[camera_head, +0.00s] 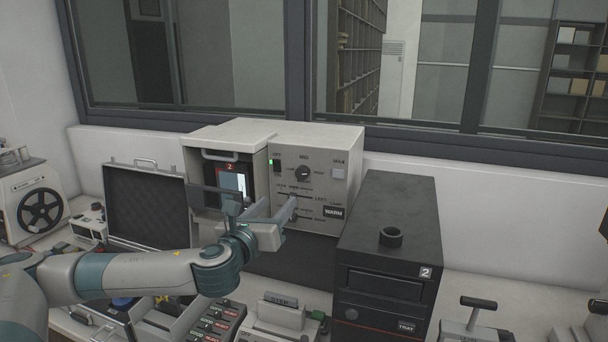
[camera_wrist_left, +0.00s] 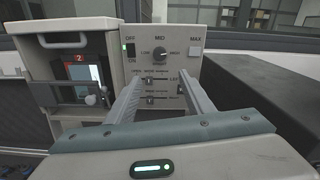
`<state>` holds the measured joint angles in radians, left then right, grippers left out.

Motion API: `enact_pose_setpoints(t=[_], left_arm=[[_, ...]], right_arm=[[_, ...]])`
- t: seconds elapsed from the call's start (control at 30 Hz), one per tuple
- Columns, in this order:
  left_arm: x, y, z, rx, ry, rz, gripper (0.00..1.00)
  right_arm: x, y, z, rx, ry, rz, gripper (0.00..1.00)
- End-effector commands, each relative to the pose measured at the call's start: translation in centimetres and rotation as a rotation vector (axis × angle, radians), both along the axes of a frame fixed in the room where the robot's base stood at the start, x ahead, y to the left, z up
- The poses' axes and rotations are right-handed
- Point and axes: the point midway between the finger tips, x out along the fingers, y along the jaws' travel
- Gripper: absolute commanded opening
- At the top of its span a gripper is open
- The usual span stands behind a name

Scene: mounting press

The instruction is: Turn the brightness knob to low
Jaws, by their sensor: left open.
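The round black brightness knob (camera_head: 303,173) is on the upper front of a pale grey control panel (camera_head: 345,158). In the left wrist view the knob (camera_wrist_left: 160,54) has "LOW" at its left, "HIGH" at its right and "MID" above. My left gripper (camera_head: 277,204) is open and empty in front of the panel, below the knob in the picture. In the left wrist view its two fingers (camera_wrist_left: 162,80) point at the panel, apart from each other, with sliders showing between them. My right gripper is not in view.
A green-lit OFF/ON switch (camera_head: 275,167) is left of the knob, and a MAX button (camera_head: 339,173) is right. Sliders (camera_wrist_left: 150,83) lie below the knob. A black box (camera_head: 386,250) stands to the right, an open case (camera_head: 146,205) to the left.

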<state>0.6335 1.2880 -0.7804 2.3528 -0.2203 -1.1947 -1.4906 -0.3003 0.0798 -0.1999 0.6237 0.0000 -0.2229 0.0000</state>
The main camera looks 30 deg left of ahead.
Motion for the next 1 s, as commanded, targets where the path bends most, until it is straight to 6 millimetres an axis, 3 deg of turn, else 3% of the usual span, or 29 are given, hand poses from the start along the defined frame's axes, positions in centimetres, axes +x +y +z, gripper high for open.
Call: enact_pose_setpoints(t=[0.57, 0.77, 1.0], left_arm=[[0.5, 0.2, 0.2, 0.004, -0.001, 0.000, 0.48], [2.2, 0.6, 0.3, 0.004, 0.000, 0.001, 0.48], [5.8, 1.5, 0.5, 0.003, -0.001, 0.002, 0.48]], right_arm=[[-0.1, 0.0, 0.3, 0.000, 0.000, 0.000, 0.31], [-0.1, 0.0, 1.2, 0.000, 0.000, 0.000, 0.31], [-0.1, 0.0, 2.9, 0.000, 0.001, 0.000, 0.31]])
